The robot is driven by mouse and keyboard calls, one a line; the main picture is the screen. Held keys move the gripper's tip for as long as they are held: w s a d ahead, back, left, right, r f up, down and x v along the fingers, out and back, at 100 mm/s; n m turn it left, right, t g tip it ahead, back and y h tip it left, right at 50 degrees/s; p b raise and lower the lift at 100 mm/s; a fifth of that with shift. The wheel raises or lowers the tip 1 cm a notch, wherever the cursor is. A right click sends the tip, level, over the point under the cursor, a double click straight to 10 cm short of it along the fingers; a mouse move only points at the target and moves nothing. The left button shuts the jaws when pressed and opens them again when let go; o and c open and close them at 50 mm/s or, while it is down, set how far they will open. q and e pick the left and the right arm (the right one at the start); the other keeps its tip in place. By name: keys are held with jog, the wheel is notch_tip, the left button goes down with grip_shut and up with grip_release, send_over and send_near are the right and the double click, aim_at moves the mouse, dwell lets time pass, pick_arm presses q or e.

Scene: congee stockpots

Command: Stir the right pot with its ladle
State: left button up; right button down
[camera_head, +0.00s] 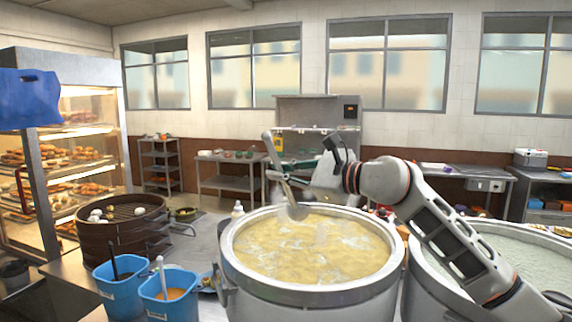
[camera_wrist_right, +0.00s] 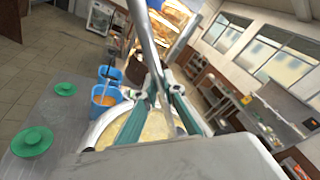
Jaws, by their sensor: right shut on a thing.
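A large metal pot (camera_head: 310,245) with yellowish, lumpy congee stands in the middle of the head view. A second pot (camera_head: 500,255) with pale congee stands at the right, partly behind my right arm. My right gripper (camera_head: 287,173) is shut on a metal ladle (camera_head: 275,155) above the far side of the middle pot. The ladle's handle points up and its bowl hangs low near the far left rim; whether it touches the congee I cannot tell. The handle (camera_wrist_right: 147,45) also shows between my fingers in the right wrist view. My left gripper is not in view.
Two blue containers (camera_head: 168,295) with utensils stand left of the middle pot, near a dark round steamer (camera_head: 120,225) with white buns. A lit pastry cabinet (camera_head: 75,150) stands at the left. Green lidded items (camera_wrist_right: 32,141) lie on the table in the wrist view.

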pick_arm(q)
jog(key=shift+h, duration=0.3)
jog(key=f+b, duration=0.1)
jog(key=b, duration=0.1)
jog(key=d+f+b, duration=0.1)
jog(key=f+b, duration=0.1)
jog(key=b, duration=0.1)
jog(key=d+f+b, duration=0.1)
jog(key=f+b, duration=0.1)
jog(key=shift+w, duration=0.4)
pick_arm(e)
notch_tip(320, 180, down, 15)
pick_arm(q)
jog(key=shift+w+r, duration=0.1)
pick_arm(e)
jog(key=shift+r, duration=0.1)
